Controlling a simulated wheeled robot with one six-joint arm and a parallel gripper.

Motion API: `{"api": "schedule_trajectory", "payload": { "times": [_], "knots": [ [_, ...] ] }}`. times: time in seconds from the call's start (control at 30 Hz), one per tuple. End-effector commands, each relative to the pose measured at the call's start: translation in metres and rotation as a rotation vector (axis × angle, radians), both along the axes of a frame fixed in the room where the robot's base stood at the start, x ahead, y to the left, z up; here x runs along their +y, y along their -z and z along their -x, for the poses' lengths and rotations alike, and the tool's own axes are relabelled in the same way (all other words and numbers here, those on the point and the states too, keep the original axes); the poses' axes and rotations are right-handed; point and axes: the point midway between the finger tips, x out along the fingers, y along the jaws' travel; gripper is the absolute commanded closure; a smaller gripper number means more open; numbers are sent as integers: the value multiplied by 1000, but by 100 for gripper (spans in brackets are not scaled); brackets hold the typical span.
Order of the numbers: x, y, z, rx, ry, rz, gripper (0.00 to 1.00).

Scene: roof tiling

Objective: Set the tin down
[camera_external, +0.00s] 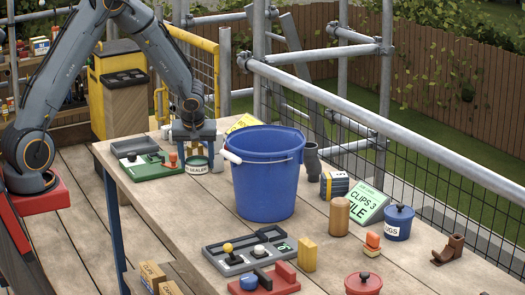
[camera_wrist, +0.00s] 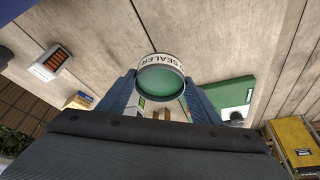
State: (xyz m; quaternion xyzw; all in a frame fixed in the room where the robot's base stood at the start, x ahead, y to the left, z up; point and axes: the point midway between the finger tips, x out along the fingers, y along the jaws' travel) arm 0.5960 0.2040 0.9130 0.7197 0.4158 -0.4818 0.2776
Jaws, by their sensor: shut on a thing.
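The tin is a small round can with a white band lettered "SEALER" and a green top. In the wrist view the tin (camera_wrist: 161,80) sits between the two blue fingers of my gripper (camera_wrist: 160,92), which is shut on it. In the external view the tin (camera_external: 197,166) is under my gripper (camera_external: 195,150), left of the blue bucket and beside the green board. I cannot tell whether its base touches the wooden table (camera_external: 170,205).
The large blue bucket (camera_external: 266,175) stands close on the right. A green board (camera_external: 150,165) with small parts lies on the left. A grey tray (camera_external: 245,255) with knobs, a red-lidded pot (camera_external: 363,284) and a blue pot (camera_external: 398,223) stand nearer. Bare planks lie in front of the tin.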

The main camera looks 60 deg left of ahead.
Motion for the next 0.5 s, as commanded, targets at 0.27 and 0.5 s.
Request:
{"api": "schedule_trajectory", "payload": {
  "times": [0.27,0.5],
  "knots": [
    [0,30,0,3,1,0,74],
    [0,49,-1,-1,0,0,74]
  ]
}}
